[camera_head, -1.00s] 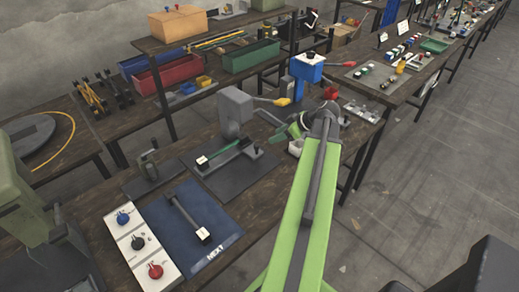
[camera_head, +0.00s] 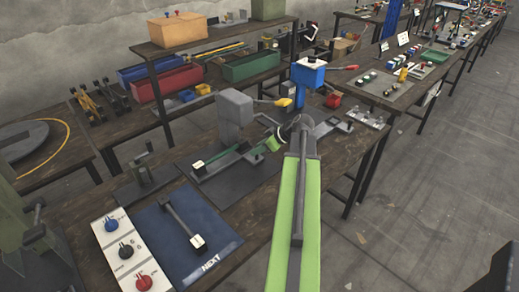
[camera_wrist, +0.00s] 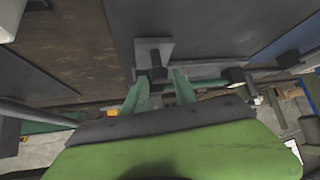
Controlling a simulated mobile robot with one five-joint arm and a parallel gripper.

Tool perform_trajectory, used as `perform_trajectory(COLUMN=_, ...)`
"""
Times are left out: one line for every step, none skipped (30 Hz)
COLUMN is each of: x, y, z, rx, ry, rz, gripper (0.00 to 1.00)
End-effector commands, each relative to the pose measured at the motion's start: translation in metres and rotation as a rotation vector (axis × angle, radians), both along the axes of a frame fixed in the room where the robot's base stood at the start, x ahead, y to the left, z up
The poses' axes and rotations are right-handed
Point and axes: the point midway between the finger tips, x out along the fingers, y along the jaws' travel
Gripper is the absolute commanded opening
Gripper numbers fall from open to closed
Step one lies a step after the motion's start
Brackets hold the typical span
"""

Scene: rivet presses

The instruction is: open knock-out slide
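The knock-out slide seems to be the thin green bar (camera_head: 222,156) on the dark plate beside the grey press (camera_head: 236,112); a white-tagged block (camera_head: 198,164) stands at its left end. My gripper (camera_head: 265,146) is at the right end of this fixture, and my wrist partly hides it. In the wrist view, my two green fingers (camera_wrist: 160,84) are spread apart. A dark knob (camera_wrist: 157,73) on a grey bracket (camera_wrist: 153,50) shows between their tips. I cannot tell whether the fingers touch it. How far the slide is out is unclear.
A blue press (camera_head: 308,74) with a red-tipped lever stands behind my wrist. A yellow-tipped lever (camera_head: 283,102) projects from the grey press. A blue mat (camera_head: 165,240) with a bar and a white panel (camera_head: 124,250) with knobs lie at the front left. Open floor is at right.

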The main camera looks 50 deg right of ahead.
Motion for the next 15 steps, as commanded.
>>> perform_trajectory(x=-0.0001, y=0.0000, z=0.0000, rx=0.000, ry=0.000, rz=0.000, gripper=0.26)
perform_trajectory(x=-0.0001, y=-0.0001, z=0.0000, rx=0.000, ry=0.000, rz=0.000, gripper=0.22)
perform_trajectory(x=-0.0003, y=-0.0002, z=0.0000, rx=0.000, ry=0.000, rz=0.000, gripper=0.17)
perform_trajectory(x=-0.0003, y=-0.0002, z=0.0000, rx=0.000, ry=0.000, rz=0.000, gripper=0.13)
perform_trajectory(x=-0.0003, y=-0.0002, z=-0.0001, rx=0.000, ry=0.000, rz=0.000, gripper=0.09)
perform_trajectory(x=-0.0004, y=-0.0002, z=0.0000, rx=0.000, ry=0.000, rz=0.000, gripper=0.04)
perform_trajectory(x=-0.0004, y=-0.0002, z=0.0000, rx=0.000, ry=0.000, rz=0.000, gripper=0.00)
perform_trajectory(x=-0.0005, y=-0.0002, z=-0.0001, rx=0.000, ry=0.000, rz=0.000, gripper=0.00)
perform_trajectory(x=-0.0004, y=-0.0003, z=-0.0001, rx=0.001, ry=0.000, rz=-0.001, gripper=0.00)
perform_trajectory(x=-0.0004, y=-0.0003, z=-0.0001, rx=0.001, ry=0.000, rz=-0.001, gripper=0.00)
perform_trajectory(x=-0.0006, y=-0.0003, z=-0.0001, rx=0.001, ry=0.000, rz=-0.001, gripper=0.00)
perform_trajectory(x=-0.0006, y=-0.0003, z=-0.0001, rx=0.001, ry=0.000, rz=-0.001, gripper=0.00)
perform_trajectory(x=-0.0006, y=-0.0003, z=-0.0001, rx=0.001, ry=0.000, rz=-0.001, gripper=0.00)
perform_trajectory(x=-0.0006, y=-0.0003, z=-0.0001, rx=0.001, ry=0.000, rz=-0.001, gripper=0.00)
perform_trajectory(x=-0.0006, y=-0.0004, z=-0.0001, rx=0.001, ry=0.000, rz=-0.001, gripper=0.00)
